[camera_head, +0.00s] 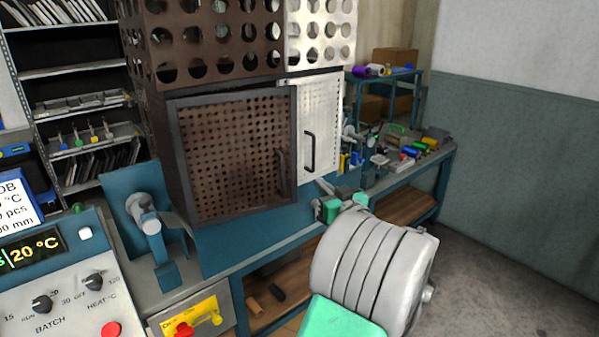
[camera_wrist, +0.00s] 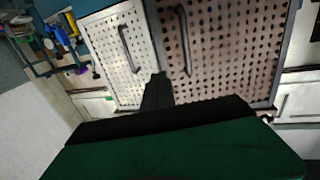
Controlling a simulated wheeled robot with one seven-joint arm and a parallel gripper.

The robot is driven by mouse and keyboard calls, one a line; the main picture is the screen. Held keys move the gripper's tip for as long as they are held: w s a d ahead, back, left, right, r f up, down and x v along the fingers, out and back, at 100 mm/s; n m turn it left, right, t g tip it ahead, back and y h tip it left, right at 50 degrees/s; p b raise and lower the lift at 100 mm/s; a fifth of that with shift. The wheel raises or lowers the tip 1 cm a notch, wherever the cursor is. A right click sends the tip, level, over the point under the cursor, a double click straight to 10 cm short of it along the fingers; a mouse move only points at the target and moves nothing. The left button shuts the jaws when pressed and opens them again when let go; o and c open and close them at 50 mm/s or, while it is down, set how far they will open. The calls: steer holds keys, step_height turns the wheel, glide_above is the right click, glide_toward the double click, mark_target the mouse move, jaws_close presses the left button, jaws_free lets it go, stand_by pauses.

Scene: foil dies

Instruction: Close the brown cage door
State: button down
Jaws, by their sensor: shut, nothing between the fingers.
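The brown cage door (camera_head: 225,150) is a perforated brown panel in a dark frame, with a dark upright handle (camera_head: 281,172) near its right edge. It seems to stand slightly ajar, its right edge a little out from the cabinet. In the wrist view the brown door (camera_wrist: 225,50) fills the right half, with its handle (camera_wrist: 183,40) at its left edge. My gripper (camera_head: 326,190) is low, right of the brown door and near the white door's bottom. Its dark fingers (camera_wrist: 157,78) are shut and empty, pointing near the line between the doors. Contact cannot be told.
A white perforated door (camera_head: 318,115) with a dark handle (camera_head: 309,152) adjoins on the right. Perforated boxes (camera_head: 205,40) sit on top. A blue post fixture (camera_head: 150,225) stands left of the cabinet. The blue bench (camera_head: 250,235) is bare in front. Small coloured items (camera_head: 410,150) lie right.

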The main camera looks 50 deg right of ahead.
mark_target(295, 161)
steer(key=p+x, duration=0.4)
steer(key=x, duration=0.9)
steer(key=shift+r, duration=0.15)
steer(key=shift+w+d+p, duration=0.15)
steer(key=shift+w+p, duration=0.15)
steer(key=shift+w, duration=0.05)
